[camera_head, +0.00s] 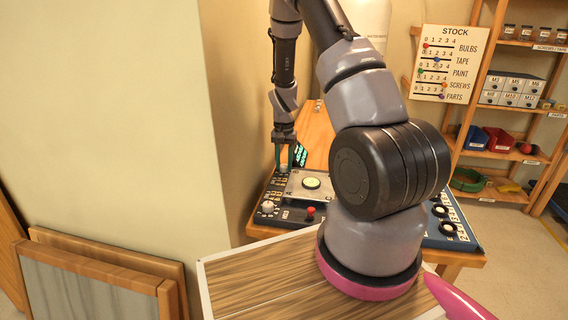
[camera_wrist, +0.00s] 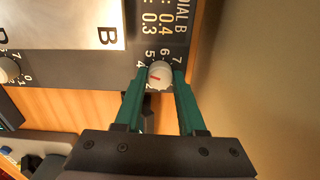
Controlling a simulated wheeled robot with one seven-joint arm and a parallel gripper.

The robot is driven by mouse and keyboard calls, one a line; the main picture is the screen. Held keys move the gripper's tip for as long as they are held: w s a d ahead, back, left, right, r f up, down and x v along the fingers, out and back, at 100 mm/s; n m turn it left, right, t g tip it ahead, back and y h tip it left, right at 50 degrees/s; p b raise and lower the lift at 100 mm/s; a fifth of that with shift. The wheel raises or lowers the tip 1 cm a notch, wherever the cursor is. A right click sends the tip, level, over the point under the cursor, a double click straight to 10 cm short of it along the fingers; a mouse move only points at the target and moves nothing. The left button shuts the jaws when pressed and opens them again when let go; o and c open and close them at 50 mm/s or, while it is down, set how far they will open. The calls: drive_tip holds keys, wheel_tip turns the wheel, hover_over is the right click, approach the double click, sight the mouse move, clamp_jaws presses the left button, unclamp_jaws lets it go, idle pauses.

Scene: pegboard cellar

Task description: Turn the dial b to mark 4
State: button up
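Dial b (camera_wrist: 159,77) is a round white knob with a short red pointer line, on a dark panel lettered "DIAL B" in the wrist view. The numbers 4, 5, 6 and 7 show around its upper side. The red line lies towards the left, a little below the 4; lower marks are hidden. My gripper (camera_wrist: 160,76) has its two teal fingers on either side of the knob, apparently touching it. In the head view my gripper (camera_head: 287,162) is at the far end of the panel (camera_head: 286,214), where the knob is not clearly visible.
A second white dial (camera_wrist: 8,70) is at the left edge of the wrist view. The panel also has a red button (camera_head: 311,210) and a pale plate with a round gauge (camera_head: 311,183). A wall (camera_head: 221,90) stands close beside it. A stock board (camera_head: 444,64) hangs behind.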

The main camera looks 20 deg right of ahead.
drive_tip(key=o, duration=0.4)
drive_tip(key=shift+r, duration=0.1)
wheel_tip(320, 180, up, 11)
drive_tip(key=shift+f, duration=0.15)
idle(0.5)
wheel_tip(320, 180, up, 9)
drive_tip(key=t, duration=0.1)
hover_over(284, 165)
drive_tip(key=s+a, duration=0.2)
drive_tip(key=s+a+r+n+t+y, duration=0.1)
drive_tip(key=s+r, duration=0.2)
drive_tip(key=r, duration=0.3)
drive_tip(key=s+a+r+t, duration=0.1)
drive_tip(key=s+a+r, duration=0.1)
drive_tip(key=s+r, duration=0.25)
drive_tip(key=s+a+r+t, duration=0.1)
drive_tip(key=s+r, duration=0.2)
drive_tip(key=s, duration=0.2)
drive_tip(key=s+a+r+n+t, duration=0.1)
drive_tip(key=s+r, duration=0.3)
drive_tip(key=s, duration=0.2)
drive_tip(key=s+a+r+n+t+y, duration=0.1)
drive_tip(key=s+r+t, duration=0.1)
drive_tip(key=s, duration=0.3)
drive_tip(key=shift+s+a+r, duration=0.1)
drive_tip(key=shift+a+r, duration=0.05)
drive_tip(key=shift+r, duration=0.3)
drive_tip(key=shift+s+a+r, duration=0.1)
drive_tip(key=shift+r, duration=0.3)
